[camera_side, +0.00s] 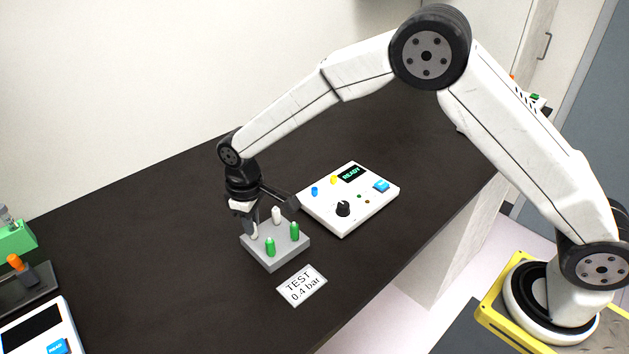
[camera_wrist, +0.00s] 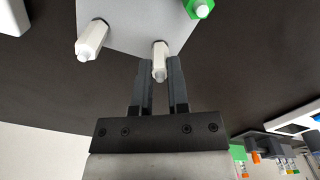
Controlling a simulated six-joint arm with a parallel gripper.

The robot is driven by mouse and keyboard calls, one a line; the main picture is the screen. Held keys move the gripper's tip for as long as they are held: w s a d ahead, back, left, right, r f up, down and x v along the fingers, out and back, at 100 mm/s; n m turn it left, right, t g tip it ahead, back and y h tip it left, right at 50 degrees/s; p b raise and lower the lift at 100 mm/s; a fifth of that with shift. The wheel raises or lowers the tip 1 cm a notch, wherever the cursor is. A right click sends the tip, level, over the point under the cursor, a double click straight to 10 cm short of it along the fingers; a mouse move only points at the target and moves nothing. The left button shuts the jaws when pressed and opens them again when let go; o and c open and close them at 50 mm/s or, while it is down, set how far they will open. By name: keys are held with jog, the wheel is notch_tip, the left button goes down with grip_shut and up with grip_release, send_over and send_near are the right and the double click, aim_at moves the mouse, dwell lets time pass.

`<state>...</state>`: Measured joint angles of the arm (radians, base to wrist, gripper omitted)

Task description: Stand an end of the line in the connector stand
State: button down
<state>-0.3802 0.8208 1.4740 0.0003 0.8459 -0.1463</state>
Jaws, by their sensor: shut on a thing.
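The connector stand (camera_side: 262,257) is a grey block on the dark bench, and it also shows in the wrist view (camera_wrist: 130,32). Two green connectors (camera_side: 270,247) and a white connector (camera_side: 276,215) stand upright in it. My gripper (camera_side: 252,230) is down at the left corner of the stand, pointing downward. In the wrist view its fingers (camera_wrist: 160,70) are shut on a second white connector (camera_wrist: 160,58), which is at the stand's edge. Whether this connector is seated is hard to tell. No tube of the line can be made out.
A white control box (camera_side: 360,205) with a READY display stands just behind and right of the stand. A label reading TEST 0.4 bar (camera_side: 301,286) lies in front. At the far left are a green block (camera_side: 14,238) and a white device (camera_side: 45,325). The bench between is clear.

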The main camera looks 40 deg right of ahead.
jog(key=c, duration=0.5)
grip_release()
jog(key=shift+c, duration=0.2)
jog(key=shift+r, duration=0.1)
jog(key=shift+r, duration=3.85)
